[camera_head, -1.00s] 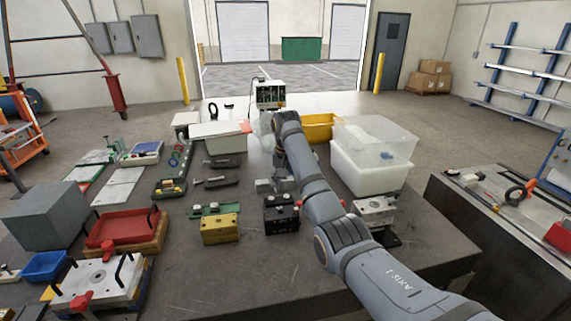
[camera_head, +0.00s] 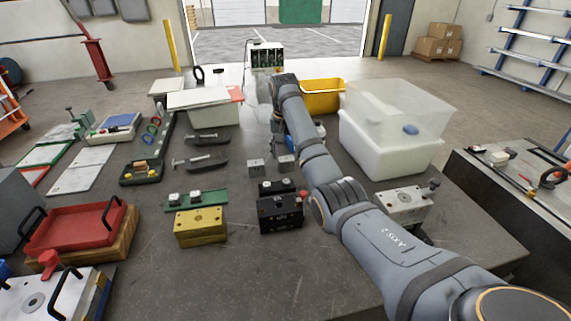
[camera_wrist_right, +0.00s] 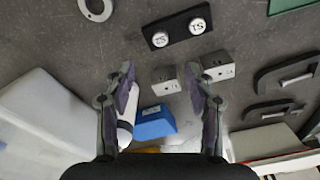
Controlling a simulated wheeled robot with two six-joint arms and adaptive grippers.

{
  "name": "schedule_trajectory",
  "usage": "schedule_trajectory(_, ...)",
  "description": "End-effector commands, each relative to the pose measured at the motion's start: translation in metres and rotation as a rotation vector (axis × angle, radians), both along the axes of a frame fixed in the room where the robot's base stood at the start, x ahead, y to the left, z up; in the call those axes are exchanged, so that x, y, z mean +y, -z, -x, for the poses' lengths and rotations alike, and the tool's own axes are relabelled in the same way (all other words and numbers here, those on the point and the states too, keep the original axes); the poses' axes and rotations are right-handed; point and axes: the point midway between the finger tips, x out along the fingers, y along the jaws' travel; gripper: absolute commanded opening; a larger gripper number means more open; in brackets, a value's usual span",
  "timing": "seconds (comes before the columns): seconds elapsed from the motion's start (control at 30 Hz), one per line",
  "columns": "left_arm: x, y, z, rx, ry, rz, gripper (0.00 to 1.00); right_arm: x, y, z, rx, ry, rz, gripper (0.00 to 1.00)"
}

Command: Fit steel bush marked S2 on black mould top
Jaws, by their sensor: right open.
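The black mould (camera_head: 280,214) stands on the workbench, left of my right arm in the head view. Behind it is a black holder (camera_head: 276,187) with two small steel bushes; the wrist view shows their round marked faces, a left bush (camera_wrist_right: 160,39) and a right bush (camera_wrist_right: 197,26). Their marks are upside down and too small to read surely. My right gripper (camera_wrist_right: 162,72) is open and empty, its fingers apart above the bench, with the holder beyond the fingertips. In the head view my arm hides the gripper. My left gripper is not in view.
A yellow mould (camera_head: 201,228) and green holder (camera_head: 196,200) stand left. A blue block (camera_wrist_right: 154,122) shows between my fingers. A white bin (camera_head: 385,145) stands right.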

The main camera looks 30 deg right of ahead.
Motion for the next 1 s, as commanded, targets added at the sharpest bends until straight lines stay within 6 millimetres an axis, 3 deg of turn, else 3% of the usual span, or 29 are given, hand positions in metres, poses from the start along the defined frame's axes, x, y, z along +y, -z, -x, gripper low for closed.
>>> schedule_trajectory(0.03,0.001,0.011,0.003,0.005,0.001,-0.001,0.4,0.0,0.011,0.0,0.0,0.0,0.0,0.55)
schedule_trajectory(0.13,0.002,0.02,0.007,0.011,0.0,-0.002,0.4,0.0,0.02,0.0,0.0,0.0,0.0,0.55)
schedule_trajectory(0.33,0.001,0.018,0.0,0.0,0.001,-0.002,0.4,0.0,0.019,0.0,0.0,0.0,0.0,0.55)
schedule_trajectory(0.47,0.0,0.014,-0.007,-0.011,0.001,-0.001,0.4,-0.001,0.03,-0.001,0.003,0.0,0.0,0.55)
schedule_trajectory(0.8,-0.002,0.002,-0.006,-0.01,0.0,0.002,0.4,-0.006,0.095,-0.007,0.004,0.0,0.0,0.55)
schedule_trajectory(1.0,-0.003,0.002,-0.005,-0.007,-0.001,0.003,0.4,-0.008,0.118,-0.01,0.001,0.0,0.0,0.55)
